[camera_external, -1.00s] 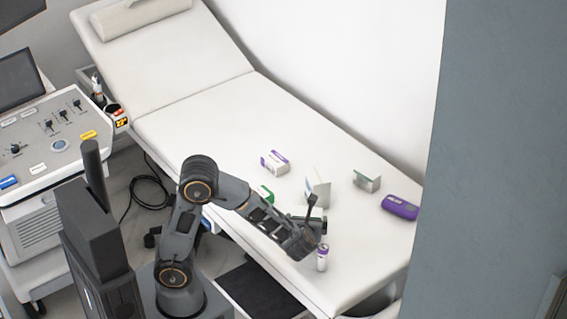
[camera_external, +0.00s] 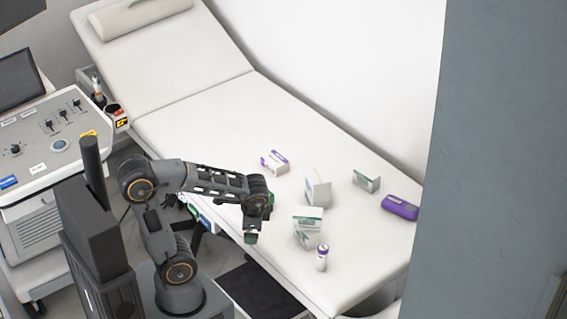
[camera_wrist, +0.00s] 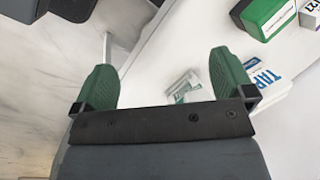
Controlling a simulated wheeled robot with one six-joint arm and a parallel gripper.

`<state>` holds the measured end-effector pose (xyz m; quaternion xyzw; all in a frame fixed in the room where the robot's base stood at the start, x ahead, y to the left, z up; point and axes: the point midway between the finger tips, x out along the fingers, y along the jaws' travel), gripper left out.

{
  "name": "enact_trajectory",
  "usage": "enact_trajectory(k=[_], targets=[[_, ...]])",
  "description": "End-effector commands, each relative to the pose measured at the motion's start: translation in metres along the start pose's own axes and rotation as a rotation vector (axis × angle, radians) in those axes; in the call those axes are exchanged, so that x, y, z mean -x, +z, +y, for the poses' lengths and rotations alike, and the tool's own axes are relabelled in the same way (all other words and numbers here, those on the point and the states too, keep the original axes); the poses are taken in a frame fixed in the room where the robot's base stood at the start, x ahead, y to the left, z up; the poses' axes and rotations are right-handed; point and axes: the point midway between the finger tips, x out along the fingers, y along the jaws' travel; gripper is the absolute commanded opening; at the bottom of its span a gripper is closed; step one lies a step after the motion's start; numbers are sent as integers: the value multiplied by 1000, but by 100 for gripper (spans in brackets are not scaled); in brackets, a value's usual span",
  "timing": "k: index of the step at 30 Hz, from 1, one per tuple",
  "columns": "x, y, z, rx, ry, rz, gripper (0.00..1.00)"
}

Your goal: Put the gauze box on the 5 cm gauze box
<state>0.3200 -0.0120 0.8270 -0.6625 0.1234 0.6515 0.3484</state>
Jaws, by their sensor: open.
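My gripper (camera_external: 252,232) is open and empty over the front edge of the bed; its two green fingers (camera_wrist: 163,78) are spread in the wrist view. A white box with green print (camera_external: 308,228) stands to its right, apart from it and seemingly tilted. A smaller white-and-green box (camera_external: 366,181) lies farther back on the bed. The labels are too small to tell for certain which is the gauze box and which the 5 cm gauze box. In the wrist view a small white-and-green item (camera_wrist: 184,86) shows between the fingers.
The bed (camera_external: 215,115) also holds a purple-and-white box (camera_external: 275,162), a plain white box (camera_external: 318,188), a purple case (camera_external: 400,207) and a small bottle (camera_external: 321,257). The wrist view shows a green-and-black box (camera_wrist: 266,14).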

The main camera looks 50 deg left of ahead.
Motion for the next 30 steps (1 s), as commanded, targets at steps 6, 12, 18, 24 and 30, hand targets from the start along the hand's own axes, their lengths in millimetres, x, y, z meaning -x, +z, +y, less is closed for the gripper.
enact_trajectory(k=[6, 12, 18, 24, 30], targets=[[9, 16, -2, 568, 190, 183, 100], [13, 18, -3, 717, 242, 232, 100], [13, 17, -2, 716, 243, 231, 100], [20, 18, -6, 710, 235, 236, 100], [52, 17, -23, 691, 193, 273, 100]])
